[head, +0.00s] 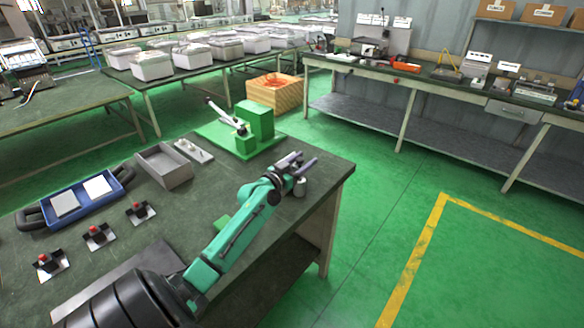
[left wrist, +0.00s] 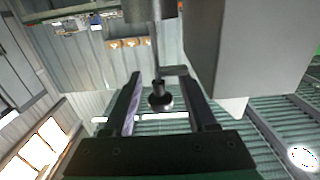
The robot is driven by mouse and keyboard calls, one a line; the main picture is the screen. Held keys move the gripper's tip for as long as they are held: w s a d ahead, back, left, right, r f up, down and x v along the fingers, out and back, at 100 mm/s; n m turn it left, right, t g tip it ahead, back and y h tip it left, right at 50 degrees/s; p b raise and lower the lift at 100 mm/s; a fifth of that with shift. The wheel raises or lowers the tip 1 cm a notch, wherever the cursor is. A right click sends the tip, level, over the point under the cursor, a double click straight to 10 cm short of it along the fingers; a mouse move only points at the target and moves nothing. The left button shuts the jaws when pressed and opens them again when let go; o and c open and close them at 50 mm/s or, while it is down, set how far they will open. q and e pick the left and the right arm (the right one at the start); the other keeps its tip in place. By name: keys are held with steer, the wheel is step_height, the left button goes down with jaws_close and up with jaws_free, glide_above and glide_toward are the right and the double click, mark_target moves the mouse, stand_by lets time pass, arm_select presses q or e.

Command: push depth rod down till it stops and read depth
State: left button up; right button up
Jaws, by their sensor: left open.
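My left gripper (head: 304,162) is open at the right corner of the near green-topped table. Beneath it in the head view stands a small grey metal cylinder (head: 300,187). In the left wrist view, a dark round knob (left wrist: 160,101) on a thin rod shows between the two spread fingers of my left gripper (left wrist: 161,78), with gaps on both sides. The thin rod runs up the picture toward a grey cylinder (left wrist: 150,9). I cannot tell whether anything touches the knob. No depth reading is legible. My right gripper is not in view.
A green fixture (head: 257,122) with a white lever stands behind my left gripper. A grey open tray (head: 167,166), a blue tray (head: 118,183) and several red-buttoned devices (head: 97,236) lie to the left. Open floor is right of the table.

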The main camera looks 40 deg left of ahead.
arm_select(q)
steer(key=s+b, duration=0.1)
steer(key=s, duration=0.9)
steer(key=shift+s+b, duration=0.4)
steer(key=shift+d+r, duration=0.1)
